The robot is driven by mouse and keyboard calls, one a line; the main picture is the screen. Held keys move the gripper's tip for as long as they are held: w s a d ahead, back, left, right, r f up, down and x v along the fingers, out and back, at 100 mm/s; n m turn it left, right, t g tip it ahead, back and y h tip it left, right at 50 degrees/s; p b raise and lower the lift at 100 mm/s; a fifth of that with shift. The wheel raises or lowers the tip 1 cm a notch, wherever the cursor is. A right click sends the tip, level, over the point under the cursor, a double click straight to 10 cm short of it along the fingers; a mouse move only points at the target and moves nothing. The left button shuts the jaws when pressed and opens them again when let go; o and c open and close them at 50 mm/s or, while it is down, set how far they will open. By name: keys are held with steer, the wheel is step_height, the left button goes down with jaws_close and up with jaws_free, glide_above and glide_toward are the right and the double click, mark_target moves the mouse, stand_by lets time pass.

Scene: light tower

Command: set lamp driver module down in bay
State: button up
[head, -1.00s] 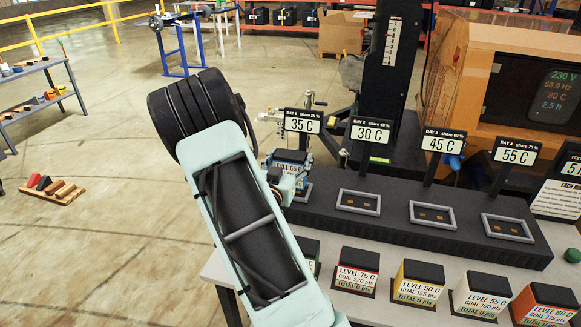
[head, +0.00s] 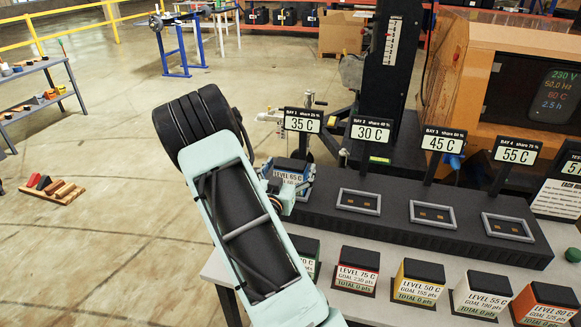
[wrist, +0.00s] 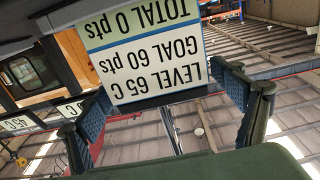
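In the head view my gripper (head: 284,190) is just in front of the module. The bay floor beneath the module is hidden; I cannot tell whether the module touches it.
Three empty framed bays (head: 358,201) show to the right on the rack. Several other labelled modules (head: 356,272) stand in a row on the table in front. Tall bay signs (head: 302,121) rise behind the bays. A dark column (head: 391,75) stands behind.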

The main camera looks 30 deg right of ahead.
steer(key=shift+r, duration=0.1)
steer(key=shift+a, duration=0.15)
steer(key=v, duration=1.1)
steer(key=shift+s+a+b, duration=0.25)
steer(key=shift+s+b, duration=0.1)
steer(key=shift+r, duration=0.1)
